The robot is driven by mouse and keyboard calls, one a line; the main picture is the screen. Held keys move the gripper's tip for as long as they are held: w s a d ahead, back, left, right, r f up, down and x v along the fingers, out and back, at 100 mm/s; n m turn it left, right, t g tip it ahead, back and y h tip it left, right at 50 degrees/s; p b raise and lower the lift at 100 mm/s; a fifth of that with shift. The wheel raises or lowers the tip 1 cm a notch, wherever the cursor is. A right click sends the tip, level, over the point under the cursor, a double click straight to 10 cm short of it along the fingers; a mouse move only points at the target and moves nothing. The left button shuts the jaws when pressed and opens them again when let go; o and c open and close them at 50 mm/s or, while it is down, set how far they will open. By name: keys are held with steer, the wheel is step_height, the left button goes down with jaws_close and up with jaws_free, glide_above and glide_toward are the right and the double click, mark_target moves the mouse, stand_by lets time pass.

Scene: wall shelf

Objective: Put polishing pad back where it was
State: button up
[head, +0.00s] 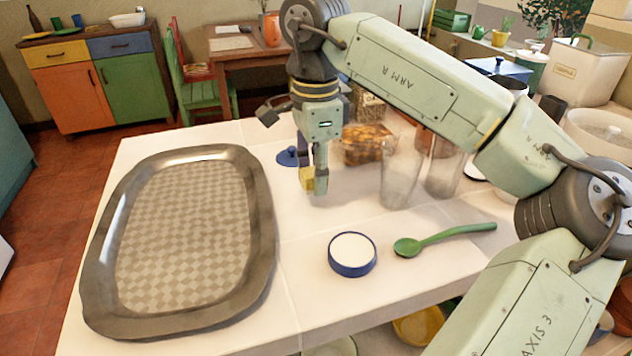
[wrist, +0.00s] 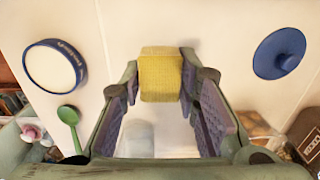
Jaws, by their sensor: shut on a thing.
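The polishing pad is a yellow block with a woven face. In the wrist view the pad (wrist: 161,76) sits between the fingertips of my gripper (wrist: 160,85). In the head view the pad (head: 306,180) shows at the left side of my gripper (head: 314,182), partly hidden by a finger. My gripper points down over the white worktop and is shut on the pad. I cannot tell how far the pad is above the worktop. A round blue tub (head: 352,262) with a white top stands in front of the gripper, and a blue lid (head: 289,156) lies behind it.
A large metal-rimmed tray (head: 266,220) fills the left of the worktop. A green spoon (head: 440,238) lies right of the tub. Bare worktop lies between tray and tub.

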mark_target(316, 202)
steer(key=f, duration=0.2)
steer(key=f+p, duration=0.1)
steer(key=shift+w+f, duration=0.1)
steer(key=shift+w, duration=0.15)
steer(key=shift+f, duration=0.45)
steer(key=o, duration=1.1)
steer(key=shift+r, duration=0.1)
step_height(316, 202, up, 12)
steer(key=shift+r+b, duration=0.2)
steer(key=shift+b, duration=0.25)
